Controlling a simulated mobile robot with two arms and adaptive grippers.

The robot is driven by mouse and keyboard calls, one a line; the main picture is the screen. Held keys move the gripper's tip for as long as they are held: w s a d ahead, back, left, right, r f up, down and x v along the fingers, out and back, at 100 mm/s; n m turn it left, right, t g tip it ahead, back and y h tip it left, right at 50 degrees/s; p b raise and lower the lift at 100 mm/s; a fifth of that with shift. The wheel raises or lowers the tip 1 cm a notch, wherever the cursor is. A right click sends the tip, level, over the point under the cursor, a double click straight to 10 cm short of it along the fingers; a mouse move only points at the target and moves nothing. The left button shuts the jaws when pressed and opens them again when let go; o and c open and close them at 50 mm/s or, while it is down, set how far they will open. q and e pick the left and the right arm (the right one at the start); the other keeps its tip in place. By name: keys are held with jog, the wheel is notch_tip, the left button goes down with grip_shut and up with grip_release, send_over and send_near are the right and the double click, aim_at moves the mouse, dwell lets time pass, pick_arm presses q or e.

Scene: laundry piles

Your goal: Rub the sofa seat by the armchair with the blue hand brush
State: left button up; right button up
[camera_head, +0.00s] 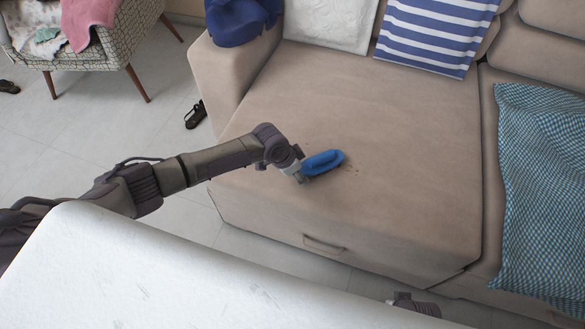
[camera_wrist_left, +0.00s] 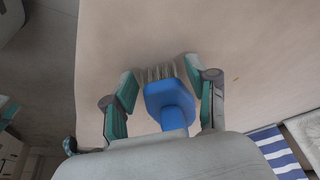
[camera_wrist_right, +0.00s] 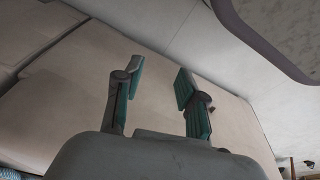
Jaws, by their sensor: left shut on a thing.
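The blue hand brush (camera_head: 323,163) is held by my left gripper (camera_head: 299,172) over the middle of the beige sofa seat (camera_head: 400,200), the section by the armchair (camera_head: 90,50). In the left wrist view the brush (camera_wrist_left: 168,100) lies between the fingers, its pale bristles facing the seat cloth. I cannot tell whether the bristles touch the cloth. Small dark specks (camera_head: 355,170) lie on the seat just right of the brush. My right gripper (camera_wrist_right: 158,78) is open and empty; in the head view it is mostly hidden behind a white surface.
A white-topped surface (camera_head: 150,270) fills the front left. A striped cushion (camera_head: 435,30), a white cushion (camera_head: 330,20) and a blue cloth (camera_head: 240,20) lie at the back of the sofa. A checked blanket (camera_head: 540,180) covers the right seat. Dark sandals (camera_head: 195,114) lie on the floor.

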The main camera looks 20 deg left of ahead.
pick_arm(q)
jog(key=shift+s+d+f, duration=0.15)
jog(key=shift+d, duration=0.75)
pick_arm(e)
jog(key=shift+s+f, duration=0.2)
jog(key=shift+f, duration=0.3)
